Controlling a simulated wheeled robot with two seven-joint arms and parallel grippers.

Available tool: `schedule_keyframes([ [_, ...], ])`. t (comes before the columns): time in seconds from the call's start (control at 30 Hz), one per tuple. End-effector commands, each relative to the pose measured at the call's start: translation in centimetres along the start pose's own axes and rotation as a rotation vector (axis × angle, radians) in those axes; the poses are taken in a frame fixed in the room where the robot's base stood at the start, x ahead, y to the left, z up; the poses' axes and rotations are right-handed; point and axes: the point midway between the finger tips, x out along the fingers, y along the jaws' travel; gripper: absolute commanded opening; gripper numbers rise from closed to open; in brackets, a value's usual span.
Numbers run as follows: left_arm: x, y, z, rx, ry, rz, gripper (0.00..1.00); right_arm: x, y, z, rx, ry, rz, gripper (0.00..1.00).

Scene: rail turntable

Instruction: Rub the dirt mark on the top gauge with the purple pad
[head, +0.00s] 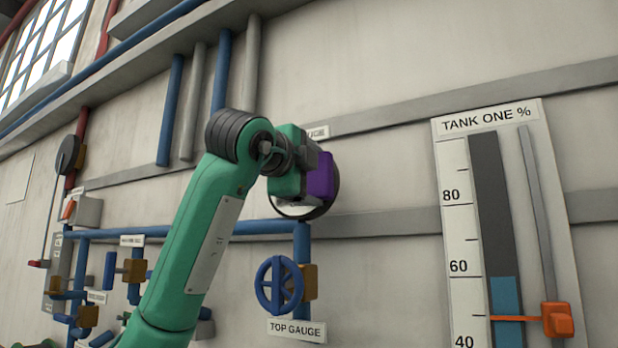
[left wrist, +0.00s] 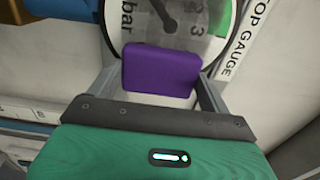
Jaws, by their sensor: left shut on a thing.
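The purple pad (left wrist: 160,70) is held between the two fingers of my left gripper (head: 315,172), which is shut on it. In the left wrist view the pad covers the lower part of the top gauge's dial. The top gauge (head: 292,209) is a round dial with a dark rim, mostly hidden behind my gripper in the head view. The dial (left wrist: 137,17) shows "bar", numbers and a dark needle in the left wrist view. A grey smudge shows around the dial's middle, just above the pad. I cannot tell whether the pad touches the glass. My right gripper is out of view.
A blue handwheel (head: 278,285) and a "TOP GAUGE" label (head: 297,330) are below the gauge. A "TANK ONE %" level board (head: 490,125) with an orange pointer (head: 557,319) is at the right. Blue pipes and valves are at the lower left.

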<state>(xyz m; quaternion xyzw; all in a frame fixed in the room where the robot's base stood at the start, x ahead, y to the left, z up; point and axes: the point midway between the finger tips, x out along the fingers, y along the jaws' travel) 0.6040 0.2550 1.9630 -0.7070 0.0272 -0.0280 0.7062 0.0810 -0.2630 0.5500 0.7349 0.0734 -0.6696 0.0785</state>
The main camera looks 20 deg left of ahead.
Motion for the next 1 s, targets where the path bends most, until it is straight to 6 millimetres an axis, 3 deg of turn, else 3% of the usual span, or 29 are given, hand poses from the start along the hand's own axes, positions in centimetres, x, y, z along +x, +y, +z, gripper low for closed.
schedule_keyframes([
  [0.17,0.0,-0.1,0.4,-0.001,-0.001,0.001,0.63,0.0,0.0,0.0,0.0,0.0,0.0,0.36],
  [1.0,0.1,-0.2,6.3,-0.003,-0.002,0.001,0.63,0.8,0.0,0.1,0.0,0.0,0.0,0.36],
])
